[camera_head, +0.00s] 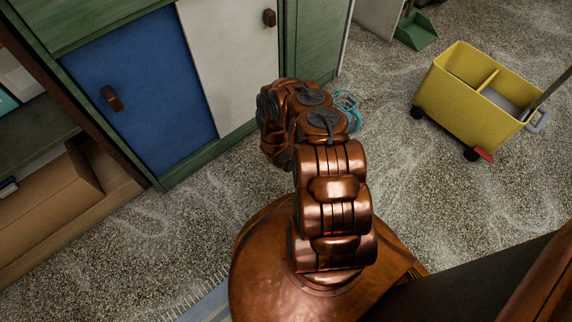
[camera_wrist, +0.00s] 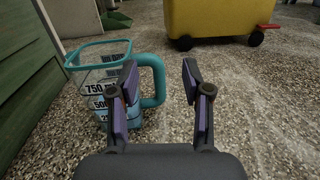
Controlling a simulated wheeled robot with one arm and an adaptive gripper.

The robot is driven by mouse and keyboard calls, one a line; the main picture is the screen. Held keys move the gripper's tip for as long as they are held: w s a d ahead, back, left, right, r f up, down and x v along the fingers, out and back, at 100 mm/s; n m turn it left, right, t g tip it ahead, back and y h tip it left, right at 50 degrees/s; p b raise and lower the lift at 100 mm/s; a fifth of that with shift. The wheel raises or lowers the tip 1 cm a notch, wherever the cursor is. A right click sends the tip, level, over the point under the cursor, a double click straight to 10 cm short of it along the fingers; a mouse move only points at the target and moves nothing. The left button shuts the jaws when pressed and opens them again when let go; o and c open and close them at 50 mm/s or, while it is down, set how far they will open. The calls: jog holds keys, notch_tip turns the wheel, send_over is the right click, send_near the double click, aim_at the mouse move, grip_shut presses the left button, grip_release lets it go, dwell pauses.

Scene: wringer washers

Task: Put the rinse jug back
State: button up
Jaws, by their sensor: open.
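The rinse jug (camera_wrist: 100,82) is a clear measuring jug with a teal rim and handle and printed volume marks. In the wrist view it stands upright on the speckled floor at the left, beside the green cabinet. Its teal handle (camera_wrist: 158,80) reaches toward the space between my fingers. My gripper (camera_wrist: 160,80) is open, with the left finger in front of part of the jug. I cannot tell whether they touch. In the head view only a bit of the teal jug (camera_head: 348,101) shows past my copper arm, which hides the rest and the gripper.
A green cabinet with a blue door (camera_head: 140,85) and a white door (camera_head: 232,55) stands at the left. A yellow mop bucket (camera_head: 455,108) on wheels stands at the right. A green dustpan (camera_head: 415,31) lies at the back. Open floor lies between cabinet and bucket.

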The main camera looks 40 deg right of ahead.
notch_tip(320, 180, up, 12)
jog(key=d+m+g, duration=0.2)
jog(key=m+g, duration=0.1)
jog(key=g, duration=0.1)
jog(key=s+a+r+m+g+y, duration=0.3)
jog(key=a+r+m, duration=0.2)
jog(key=r, duration=0.5)
jog(key=s+a+r+m+g+y, duration=0.2)
jog(key=s+a+r+m+g, duration=0.15)
jog(key=r, duration=0.65)
jog(key=s+a+r+m+t+y, duration=0.2)
jog(key=s+a+y, duration=0.2)
jog(key=a, duration=0.8)
jog(key=s+a+r+m+t+y, duration=0.1)
jog(key=s+a+r+t+y, duration=0.2)
jog(key=a, duration=1)
jog(key=s+a+r+m+t+y, duration=0.2)
jog(key=a+y, duration=0.4)
jog(key=a, duration=0.6)
jog(key=s+r+t, duration=0.1)
jog(key=s, duration=0.1)
jog(key=shift+s+a+r+m, duration=0.25)
jog(key=shift+s+m, duration=0.05)
jog(key=shift+m, duration=0.05)
notch_tip(320, 180, up, 43)
jog(key=t+p, duration=0.1)
jog(key=p, duration=3.9)
jog(key=shift+d+p, duration=0.15)
jog(key=shift+p, duration=0.25)
jog(key=shift+s+f, duration=0.1)
